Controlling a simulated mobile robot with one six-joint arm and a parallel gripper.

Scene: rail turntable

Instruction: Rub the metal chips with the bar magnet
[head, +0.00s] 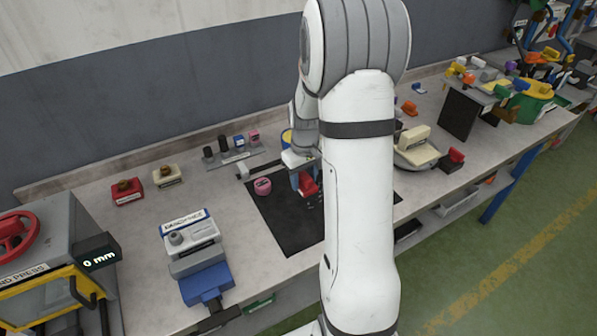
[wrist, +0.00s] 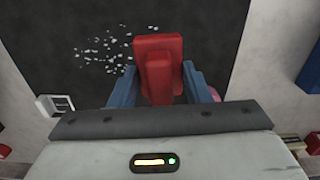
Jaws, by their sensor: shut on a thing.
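My gripper (wrist: 160,90) is shut on the red bar magnet (wrist: 158,50), which sits between its blue fingers in the wrist view. The red magnet also shows in the head view (head: 307,186), over the black mat (head: 283,222). The metal chips (wrist: 103,50) are small pale flecks scattered on the mat (wrist: 60,25), to the left of the magnet in the wrist view. Some chips may be hidden behind the magnet. I cannot tell whether the magnet touches the mat. My arm hides part of the mat in the head view.
A pink round thing (head: 263,186) sits at the mat's left edge. A rack with several cylinders (head: 232,150) stands behind it. A blue vise-like device (head: 205,283) and a press (head: 45,265) stand to the left. A scale-like device (head: 415,150) stands right of my arm.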

